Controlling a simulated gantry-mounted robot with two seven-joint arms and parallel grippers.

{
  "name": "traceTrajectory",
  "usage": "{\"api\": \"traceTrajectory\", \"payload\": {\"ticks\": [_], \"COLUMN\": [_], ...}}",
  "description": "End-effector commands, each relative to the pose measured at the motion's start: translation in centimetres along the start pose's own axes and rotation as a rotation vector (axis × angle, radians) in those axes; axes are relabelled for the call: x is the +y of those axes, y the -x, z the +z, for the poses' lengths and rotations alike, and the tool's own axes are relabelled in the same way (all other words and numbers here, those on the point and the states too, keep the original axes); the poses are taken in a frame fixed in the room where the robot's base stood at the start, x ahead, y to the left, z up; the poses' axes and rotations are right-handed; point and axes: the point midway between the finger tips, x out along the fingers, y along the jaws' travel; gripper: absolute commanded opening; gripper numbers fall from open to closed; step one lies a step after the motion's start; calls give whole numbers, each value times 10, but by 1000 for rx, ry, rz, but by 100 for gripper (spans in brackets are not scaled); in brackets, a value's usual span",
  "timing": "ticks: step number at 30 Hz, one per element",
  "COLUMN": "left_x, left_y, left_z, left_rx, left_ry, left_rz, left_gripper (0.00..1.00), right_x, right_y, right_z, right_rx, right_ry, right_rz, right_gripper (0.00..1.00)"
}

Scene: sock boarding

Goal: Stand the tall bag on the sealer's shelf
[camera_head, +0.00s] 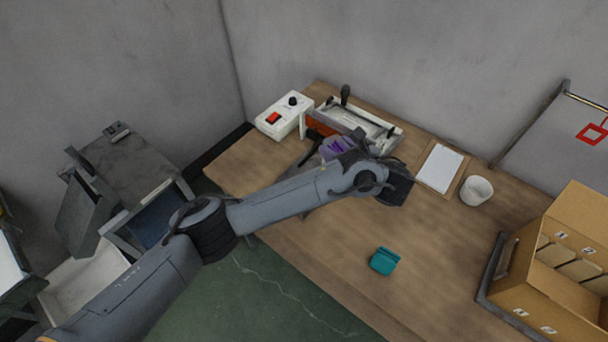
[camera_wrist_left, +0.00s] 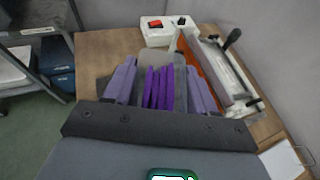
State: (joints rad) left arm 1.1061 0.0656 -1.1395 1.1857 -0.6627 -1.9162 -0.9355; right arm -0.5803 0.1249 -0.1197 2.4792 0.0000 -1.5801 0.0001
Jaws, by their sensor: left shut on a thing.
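My left gripper (camera_head: 335,150) is at the near edge of the sealer (camera_head: 358,121). In the left wrist view the gripper (camera_wrist_left: 160,78) is shut on the tall bag (camera_wrist_left: 158,90), a greyish see-through bag with purple bands inside, between two lavender finger pads. The sealer (camera_wrist_left: 216,70), white with an orange front and a black handle, stands just beyond and to the right of the bag. The bag's lower part is hidden by the gripper, so I cannot tell whether it touches the sealer's shelf. My right gripper is out of view.
A white box with a red switch (camera_head: 284,115) stands left of the sealer. A white sheet (camera_head: 440,168), a white cup (camera_head: 476,191) and an open cardboard box (camera_head: 560,262) are to the right. A teal object (camera_head: 384,261) lies on the wooden table (camera_head: 340,230), with free room around it.

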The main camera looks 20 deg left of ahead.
Motion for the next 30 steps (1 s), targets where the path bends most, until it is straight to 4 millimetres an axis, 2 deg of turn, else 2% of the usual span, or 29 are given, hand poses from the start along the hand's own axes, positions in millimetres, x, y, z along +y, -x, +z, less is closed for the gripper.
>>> {"api": "traceTrajectory", "payload": {"ticks": [1,4,8,15,21,30], "left_x": [-1,2,14,49,71,81], "left_y": [-1,-6,-21,-64,-91,-104], "left_z": [-4,-4,-9,-22,-31,-38], "left_rx": [0,0,0,-1,-1,1], "left_ry": [0,-1,-3,-3,-2,-3], "left_rz": [-2,-1,0,1,-1,-3], "left_gripper": [13,13,13,13,13,13], "right_x": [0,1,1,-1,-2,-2], "right_y": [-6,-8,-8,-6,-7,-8], "right_z": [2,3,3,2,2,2], "right_rx": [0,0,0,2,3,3], "right_ry": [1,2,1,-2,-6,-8], "right_rz": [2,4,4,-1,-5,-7], "right_gripper": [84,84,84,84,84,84]}}
